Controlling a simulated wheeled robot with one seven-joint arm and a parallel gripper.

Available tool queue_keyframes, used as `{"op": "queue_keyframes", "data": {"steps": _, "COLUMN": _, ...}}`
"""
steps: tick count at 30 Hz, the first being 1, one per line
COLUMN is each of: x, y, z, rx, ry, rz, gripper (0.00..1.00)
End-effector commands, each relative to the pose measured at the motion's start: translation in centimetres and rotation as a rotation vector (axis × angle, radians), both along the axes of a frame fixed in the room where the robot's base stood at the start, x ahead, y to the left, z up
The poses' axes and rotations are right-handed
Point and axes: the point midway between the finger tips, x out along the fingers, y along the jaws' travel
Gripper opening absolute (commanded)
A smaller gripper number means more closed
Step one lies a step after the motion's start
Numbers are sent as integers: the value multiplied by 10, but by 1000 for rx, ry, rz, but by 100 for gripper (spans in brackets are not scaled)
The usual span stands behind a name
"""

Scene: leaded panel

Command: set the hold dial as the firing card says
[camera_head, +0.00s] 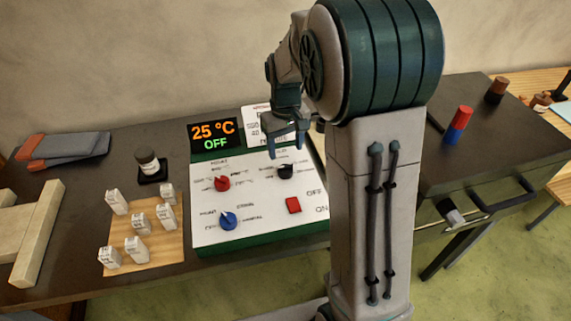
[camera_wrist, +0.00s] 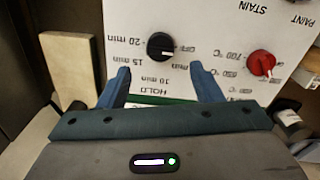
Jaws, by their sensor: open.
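The hold dial is a black knob (camera_head: 286,171) at the upper right of the white control panel (camera_head: 255,233).
The panel also has a red dial (camera_head: 222,183), a blue dial (camera_head: 228,221) and a red ON/OFF switch (camera_head: 293,205). The display (camera_head: 213,134) reads 25 °C OFF. Several small white blocks stand on a wooden board (camera_head: 176,245) to the left, near a dark jar (camera_head: 148,163).

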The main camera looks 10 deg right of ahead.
Motion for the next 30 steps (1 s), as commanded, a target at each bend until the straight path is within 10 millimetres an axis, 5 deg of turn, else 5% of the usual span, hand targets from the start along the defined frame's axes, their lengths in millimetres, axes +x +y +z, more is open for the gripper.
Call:
{"op": "queue_keyframes", "data": {"steps": 12, "x": 0, "y": 0, "z": -70, "rx": 0, "ry": 2, "rz": 0, "gripper": 59}}
{"op": "queue_keyframes", "data": {"steps": 24, "x": 0, "y": 0, "z": -78, "rx": -1, "ry": -1, "rz": 0, "gripper": 59}}
{"op": "queue_keyframes", "data": {"steps": 30, "x": 0, "y": 0, "z": -78, "rx": -1, "ry": -1, "rz": 0, "gripper": 14}}
